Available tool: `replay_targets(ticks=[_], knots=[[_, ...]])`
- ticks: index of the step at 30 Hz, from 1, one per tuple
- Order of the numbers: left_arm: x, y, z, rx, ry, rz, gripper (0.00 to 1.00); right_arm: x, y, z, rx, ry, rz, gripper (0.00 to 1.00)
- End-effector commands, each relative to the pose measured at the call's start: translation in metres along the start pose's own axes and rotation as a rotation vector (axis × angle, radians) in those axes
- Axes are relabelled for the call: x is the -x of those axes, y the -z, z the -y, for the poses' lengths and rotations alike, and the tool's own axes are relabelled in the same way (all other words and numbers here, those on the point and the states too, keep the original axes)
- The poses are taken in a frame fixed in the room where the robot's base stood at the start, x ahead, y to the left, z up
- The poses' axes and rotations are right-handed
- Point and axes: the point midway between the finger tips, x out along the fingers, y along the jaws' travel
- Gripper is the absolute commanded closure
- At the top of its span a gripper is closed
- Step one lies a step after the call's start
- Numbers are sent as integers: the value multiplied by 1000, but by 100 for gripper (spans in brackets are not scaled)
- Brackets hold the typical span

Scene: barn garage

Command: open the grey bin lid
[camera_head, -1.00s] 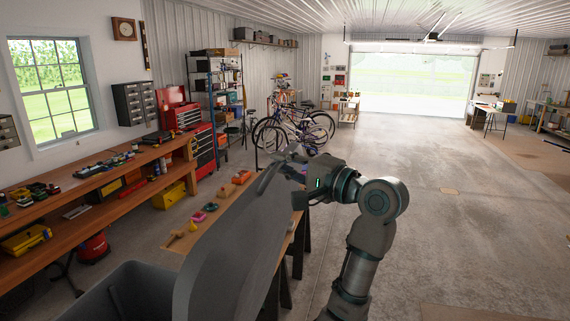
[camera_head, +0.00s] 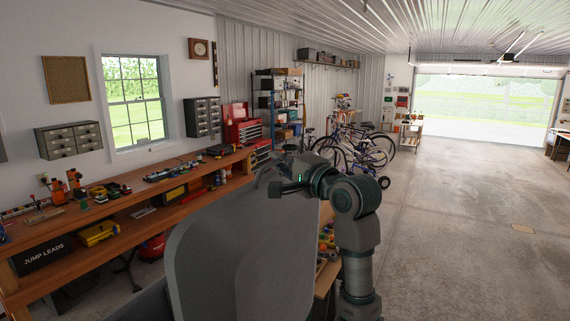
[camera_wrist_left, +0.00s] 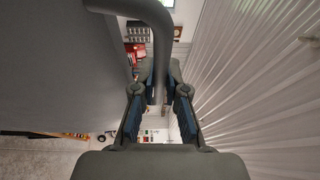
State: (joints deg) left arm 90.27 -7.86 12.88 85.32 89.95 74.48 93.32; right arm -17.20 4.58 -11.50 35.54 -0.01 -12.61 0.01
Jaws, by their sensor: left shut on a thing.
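The grey bin lid (camera_head: 235,255) stands steeply raised in the lower middle of the head view. Only a strip of the grey bin (camera_head: 146,303) shows at the bottom edge, left of the lid; its inside is hidden. My left gripper (camera_head: 273,184) is at the lid's upper edge. In the left wrist view, my left gripper (camera_wrist_left: 156,80) is shut on the lid's curved grey handle (camera_wrist_left: 161,42), which passes between its fingers. The lid's flat face (camera_wrist_left: 55,70) fills the left of that view. My right gripper is not in view.
A wooden workbench (camera_head: 205,172) with tools runs along the left wall. A table with small coloured items (camera_head: 325,245) is partly hidden behind my arm. Bicycles (camera_head: 355,145) stand farther back. The concrete floor (camera_head: 470,235) on the right is open.

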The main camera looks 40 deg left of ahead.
Motion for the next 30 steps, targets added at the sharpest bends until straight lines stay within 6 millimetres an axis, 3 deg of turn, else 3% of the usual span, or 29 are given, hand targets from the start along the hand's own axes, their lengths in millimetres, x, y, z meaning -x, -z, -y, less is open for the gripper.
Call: replay_targets(ticks=[1,3,5,22,26,30], knots=[[-1,1,-4,-4,-8,1,100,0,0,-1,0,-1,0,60],[-1,1,-4,-4,-8,1,76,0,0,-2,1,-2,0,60],[-1,1,-3,-3,-7,1,62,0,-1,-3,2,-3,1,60],[3,-2,0,1,-2,0,62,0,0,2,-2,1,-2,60],[19,-1,0,1,-1,-2,62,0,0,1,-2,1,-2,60],[50,0,-1,0,-2,-4,62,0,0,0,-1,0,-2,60]])
